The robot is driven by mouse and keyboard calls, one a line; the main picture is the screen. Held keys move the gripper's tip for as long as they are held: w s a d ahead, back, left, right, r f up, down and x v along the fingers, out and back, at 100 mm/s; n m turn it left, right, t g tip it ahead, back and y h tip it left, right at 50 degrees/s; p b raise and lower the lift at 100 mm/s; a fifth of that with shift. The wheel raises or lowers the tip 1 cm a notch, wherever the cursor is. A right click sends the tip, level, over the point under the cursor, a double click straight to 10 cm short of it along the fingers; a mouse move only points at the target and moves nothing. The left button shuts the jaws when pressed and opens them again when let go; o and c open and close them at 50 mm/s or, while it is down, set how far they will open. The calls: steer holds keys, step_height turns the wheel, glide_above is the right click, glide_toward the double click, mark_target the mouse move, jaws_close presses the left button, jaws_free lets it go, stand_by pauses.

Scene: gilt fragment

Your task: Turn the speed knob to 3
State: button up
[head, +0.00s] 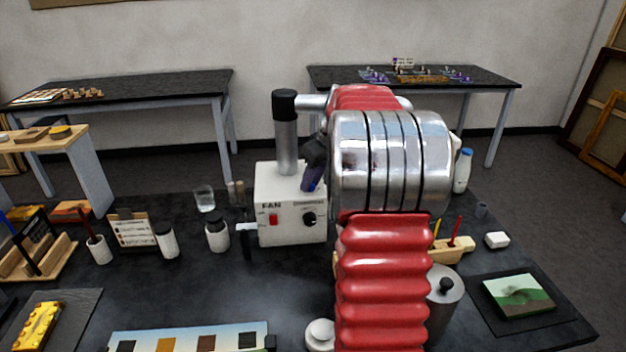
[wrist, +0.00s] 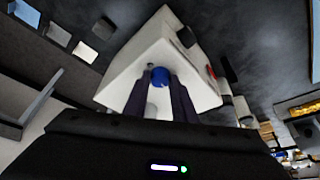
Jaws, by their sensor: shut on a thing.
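The white fan box (head: 291,216) stands on the dark bench in the head view, with a red switch (head: 273,220) and a black round knob (head: 309,219) on its front. The knob's pointer is too small to read. My gripper (head: 311,184) is at the box's upper right, above that knob, partly hidden by my arm. In the wrist view the white box (wrist: 190,75) fills the middle. There my gripper (wrist: 160,82) is shut on a round blue thing (wrist: 160,76) against a white face. I cannot tell whether this is part of the box.
White jars (head: 217,236) and a clear glass (head: 204,198) stand left of the box. A wooden holder (head: 450,249) and a metal canister (head: 443,300) stand to the right. A painted strip (head: 190,338) lies in front. Bare bench shows between them.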

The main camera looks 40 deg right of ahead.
steer(key=m+h, duration=0.1)
steer(key=m, duration=0.3)
steer(key=m+h, duration=0.1)
steer(key=m, duration=0.1)
steer(key=shift+a+m+g+h, duration=0.3)
steer(key=m, duration=0.2)
steer(key=m+g+h, duration=0.1)
steer(key=m, duration=0.3)
steer(key=shift+w+a+g+h, duration=0.1)
steer(key=shift+w+g+h, duration=0.15)
steer(key=shift+g+h, duration=0.15)
steer(key=m, duration=0.2)
steer(key=m+g, duration=0.1)
steer(key=m, duration=0.1)
steer(key=m+g, duration=0.1)
steer(key=m, duration=0.1)
steer(key=shift+w+m+h, duration=0.25)
steer(key=shift+m+h, duration=0.05)
steer(key=shift+m, duration=0.1)
steer(key=m+g, duration=0.1)
steer(key=m, duration=0.2)
steer(key=m+g, duration=0.1)
steer(key=m, duration=0.1)
steer(key=shift+w+m+g+y, duration=0.1)
steer(key=shift+m+g+y, duration=0.3)
steer(key=o, duration=1)
steer(key=shift+w+r, duration=0.1)
steer(key=shift+r, duration=0.05)
